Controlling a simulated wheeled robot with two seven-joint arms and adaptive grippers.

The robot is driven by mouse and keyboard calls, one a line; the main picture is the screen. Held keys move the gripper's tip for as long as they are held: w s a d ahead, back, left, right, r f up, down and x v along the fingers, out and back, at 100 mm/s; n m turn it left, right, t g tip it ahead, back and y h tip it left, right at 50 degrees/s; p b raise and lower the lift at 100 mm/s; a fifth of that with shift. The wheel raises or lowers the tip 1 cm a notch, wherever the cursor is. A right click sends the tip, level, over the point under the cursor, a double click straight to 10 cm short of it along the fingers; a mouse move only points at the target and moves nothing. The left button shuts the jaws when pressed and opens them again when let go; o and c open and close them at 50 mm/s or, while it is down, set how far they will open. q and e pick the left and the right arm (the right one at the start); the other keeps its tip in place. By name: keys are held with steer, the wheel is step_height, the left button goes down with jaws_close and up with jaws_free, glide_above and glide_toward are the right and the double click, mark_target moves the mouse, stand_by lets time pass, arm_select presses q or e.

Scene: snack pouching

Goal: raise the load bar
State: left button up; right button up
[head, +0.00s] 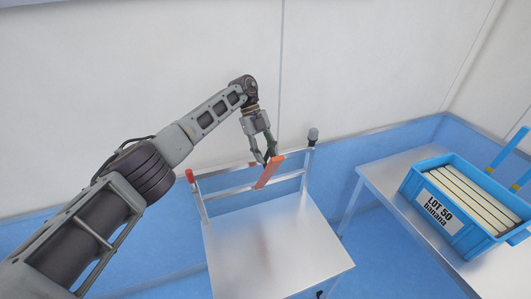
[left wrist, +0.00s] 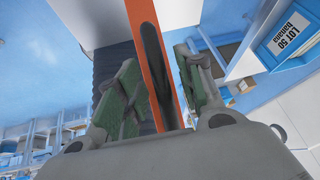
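The orange load bar (head: 269,172) lies tilted across the back rails of a white cart. Its upper end is beside the fingers of my left gripper (head: 269,157), which has come down to it from above. In the left wrist view, the orange bar (left wrist: 138,12) runs between the two green-padded fingers of the left gripper (left wrist: 158,75). The left finger is close to the bar or touching it. A narrow gap seems to show at the right finger, so the gripper looks open around the bar. My right gripper is in neither view.
The white cart top (head: 270,248) is empty. Its back frame has a red-capped post (head: 190,176) and a grey-knobbed post (head: 312,136). At the right, a blue crate (head: 480,238) labelled LOT 50 banana stands on a side table (head: 383,184). A plain wall is behind.

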arm_select(q)
step_height(320, 180, up, 10)
stand_by(0.8)
stand_by(0.3)
